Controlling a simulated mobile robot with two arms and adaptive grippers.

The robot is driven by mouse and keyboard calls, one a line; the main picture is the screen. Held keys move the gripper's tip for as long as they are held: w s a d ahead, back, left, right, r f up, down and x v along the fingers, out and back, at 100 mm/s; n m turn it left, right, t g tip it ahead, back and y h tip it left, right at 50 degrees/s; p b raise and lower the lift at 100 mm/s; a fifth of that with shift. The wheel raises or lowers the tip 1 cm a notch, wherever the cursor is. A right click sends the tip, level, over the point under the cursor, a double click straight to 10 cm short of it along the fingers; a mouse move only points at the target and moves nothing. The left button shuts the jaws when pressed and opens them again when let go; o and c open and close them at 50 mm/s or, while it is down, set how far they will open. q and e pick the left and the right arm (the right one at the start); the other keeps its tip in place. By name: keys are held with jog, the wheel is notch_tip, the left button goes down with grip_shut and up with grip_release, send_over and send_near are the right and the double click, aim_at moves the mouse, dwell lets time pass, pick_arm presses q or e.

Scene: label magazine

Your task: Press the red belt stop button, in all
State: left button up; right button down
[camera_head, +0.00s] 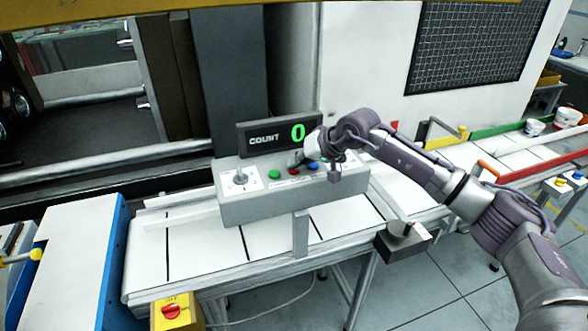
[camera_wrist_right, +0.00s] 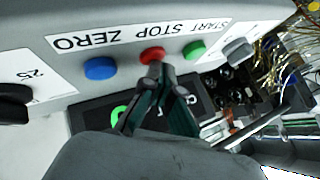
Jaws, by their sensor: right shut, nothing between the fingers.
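The red button (camera_head: 294,171) sits on the sloped top of a grey control box (camera_head: 262,210), between a green button (camera_head: 274,174) and a blue button (camera_head: 313,164). In the right wrist view the red button (camera_wrist_right: 152,54) shows under the word STOP, the panel appearing upside down. My right gripper (camera_head: 299,162) is shut and empty over the panel. Its closed fingertips (camera_wrist_right: 155,70) overlap the near edge of the red button; I cannot tell whether they touch it. My left gripper is not in view.
The box straddles a white conveyor (camera_head: 200,245). A yellow box with a red knob (camera_head: 172,312) is at the lower left.

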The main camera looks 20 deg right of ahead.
dwell(0.4)
jog(key=shift+r, duration=0.9)
jog(key=shift+r, duration=0.1)
jog(key=shift+r+p, duration=0.85)
jog(key=shift+r, duration=1.55)
